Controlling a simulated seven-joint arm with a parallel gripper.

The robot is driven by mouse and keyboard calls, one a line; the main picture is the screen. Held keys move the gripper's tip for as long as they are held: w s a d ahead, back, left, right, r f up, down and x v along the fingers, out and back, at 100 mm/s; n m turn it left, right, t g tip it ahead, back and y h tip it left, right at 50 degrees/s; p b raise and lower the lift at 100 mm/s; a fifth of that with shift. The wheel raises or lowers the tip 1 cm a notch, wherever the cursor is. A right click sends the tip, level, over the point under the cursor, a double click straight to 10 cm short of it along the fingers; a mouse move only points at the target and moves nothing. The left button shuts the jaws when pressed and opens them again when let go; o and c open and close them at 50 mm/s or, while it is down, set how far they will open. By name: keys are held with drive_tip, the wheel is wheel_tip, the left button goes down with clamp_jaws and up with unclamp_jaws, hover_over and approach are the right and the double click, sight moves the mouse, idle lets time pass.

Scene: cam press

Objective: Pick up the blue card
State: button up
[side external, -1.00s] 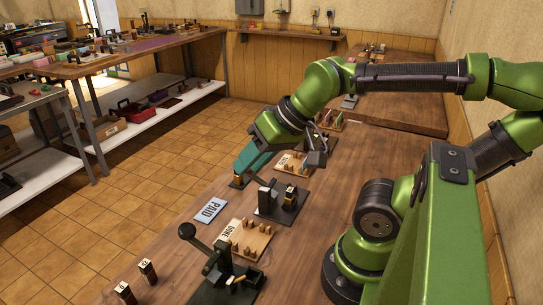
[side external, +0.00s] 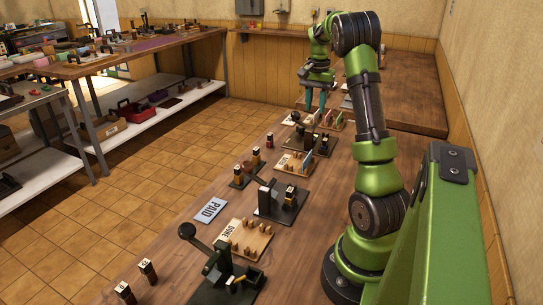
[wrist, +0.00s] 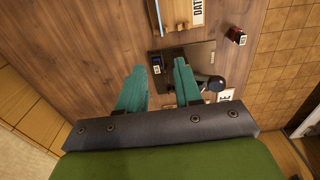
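In the side view a small pale-blue upright piece, likely the same card (side external: 323,145), stands at the right end of a wooden rack. My gripper (side external: 316,106) is over the far part of the bench, beyond that rack. In the wrist view its two teal fingers (wrist: 158,76) are spread, with nothing seen held between them. A press and a stamp show beyond the fingertips.
Presses with dark bases (side external: 283,207) and wooden peg racks (side external: 243,240) line the bench. A PAID card (side external: 210,210) lies flat. Small stamps (side external: 148,269) stand along the left edge. In the wrist view a red stamp (wrist: 236,35) stands beside the press (wrist: 205,58).

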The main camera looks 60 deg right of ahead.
approach(307, 162)
drive_tip(key=d, duration=0.4)
drive_tip(key=shift+w+a+f, duration=0.1)
drive_tip(key=shift+a+f, duration=0.05)
drive_tip(key=shift+f, duration=1.6)
drive_tip(key=shift+a+f, duration=0.15)
drive_tip(key=shift+f, duration=1.65)
clamp_jaws()
